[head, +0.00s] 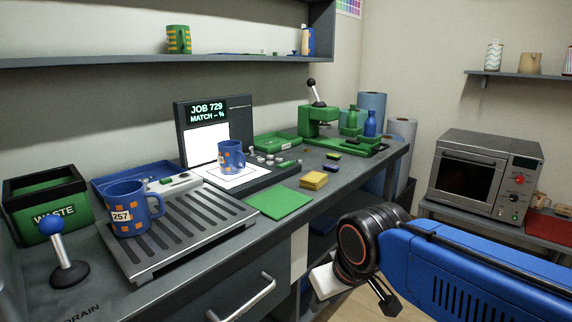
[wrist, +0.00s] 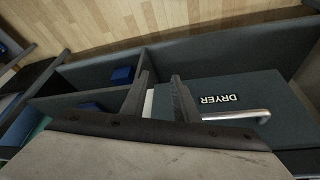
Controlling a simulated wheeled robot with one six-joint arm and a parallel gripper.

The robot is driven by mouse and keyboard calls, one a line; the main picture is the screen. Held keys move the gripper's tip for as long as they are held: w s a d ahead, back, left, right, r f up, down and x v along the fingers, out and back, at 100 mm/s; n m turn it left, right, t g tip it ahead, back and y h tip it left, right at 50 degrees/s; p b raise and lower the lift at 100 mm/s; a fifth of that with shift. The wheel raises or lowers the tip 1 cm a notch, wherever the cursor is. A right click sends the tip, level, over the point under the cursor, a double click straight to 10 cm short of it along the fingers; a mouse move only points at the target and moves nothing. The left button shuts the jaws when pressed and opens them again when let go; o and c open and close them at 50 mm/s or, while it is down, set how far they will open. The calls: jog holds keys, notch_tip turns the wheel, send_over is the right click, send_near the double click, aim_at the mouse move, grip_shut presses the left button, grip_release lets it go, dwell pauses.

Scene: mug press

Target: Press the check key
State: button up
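The check station is a dark console with a screen (head: 207,113) reading "JOB 729 MATCH -- %". Several small keys (head: 272,159) sit on its base, too small to read, so I cannot tell which is the check key. A blue mug with orange squares (head: 230,157) stands on the white pad in front of the screen. A similar blue mug labelled 257 (head: 129,211) stands on the slatted drain rack (head: 188,232). My gripper (wrist: 160,85) is open and empty in the wrist view, over the drawer and shelf area, well away from the keys.
A green waste bin (head: 50,222) and a blue-knobbed lever (head: 66,255) are at the left. A green press (head: 320,122) stands at the back right. A green mat (head: 280,203) and yellow block (head: 313,181) lie near the bench edge. A drawer labelled DRYER (wrist: 225,105) has a handle.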

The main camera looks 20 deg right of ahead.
grip_shut()
dwell(1.4)
